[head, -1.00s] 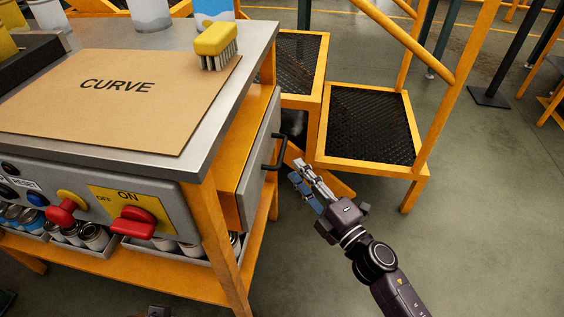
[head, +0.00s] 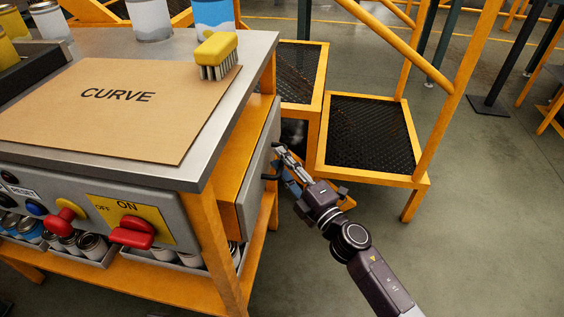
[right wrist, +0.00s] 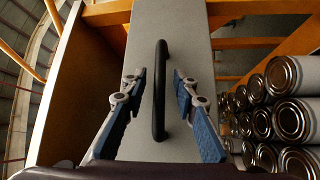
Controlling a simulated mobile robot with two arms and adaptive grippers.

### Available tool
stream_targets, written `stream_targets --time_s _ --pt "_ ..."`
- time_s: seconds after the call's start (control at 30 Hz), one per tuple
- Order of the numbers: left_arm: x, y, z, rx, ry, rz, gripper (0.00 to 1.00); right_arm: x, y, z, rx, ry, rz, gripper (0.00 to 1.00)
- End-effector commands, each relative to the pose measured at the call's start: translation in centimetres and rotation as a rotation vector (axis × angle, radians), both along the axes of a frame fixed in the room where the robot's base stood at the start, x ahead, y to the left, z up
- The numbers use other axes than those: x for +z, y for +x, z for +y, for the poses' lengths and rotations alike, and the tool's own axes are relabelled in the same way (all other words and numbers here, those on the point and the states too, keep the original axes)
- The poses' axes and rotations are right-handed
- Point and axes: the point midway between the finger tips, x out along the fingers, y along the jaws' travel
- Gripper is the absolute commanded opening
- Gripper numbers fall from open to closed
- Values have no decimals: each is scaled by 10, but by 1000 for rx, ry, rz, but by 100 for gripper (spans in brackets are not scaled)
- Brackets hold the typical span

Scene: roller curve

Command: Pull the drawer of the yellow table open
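The yellow table (head: 225,115) has a grey metal top and orange legs. Its drawer has a grey front (head: 256,180) on the table's right side, with a black bar handle (head: 269,177) that my fingers partly hide. In the right wrist view the handle (right wrist: 160,95) runs upright on the grey panel. My right gripper (head: 280,160) is at the handle. In the right wrist view its two fingers (right wrist: 157,78) are spread on either side of the handle, with a gap on both sides. My left gripper is not in view.
A yellow brush (head: 217,52) and a board marked CURVE (head: 110,105) lie on the tabletop. Orange steps (head: 370,135) with a railing stand close behind the gripper. Cans (right wrist: 290,120) sit on the lower shelf. The floor at right (head: 480,230) is clear.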

Motion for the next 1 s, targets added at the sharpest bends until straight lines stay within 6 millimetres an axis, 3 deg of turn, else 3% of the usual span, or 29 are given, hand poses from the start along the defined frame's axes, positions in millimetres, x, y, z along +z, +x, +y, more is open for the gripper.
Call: stream_targets --time_s 0.3,0.77,1.0 --pt "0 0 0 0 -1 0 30 0 0 0 0 0 0 0" --pt "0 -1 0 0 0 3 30 -1 -1 -3 0 -1 1 0" --pt "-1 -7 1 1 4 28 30 -1 -9 -32 -1 -2 2 0"
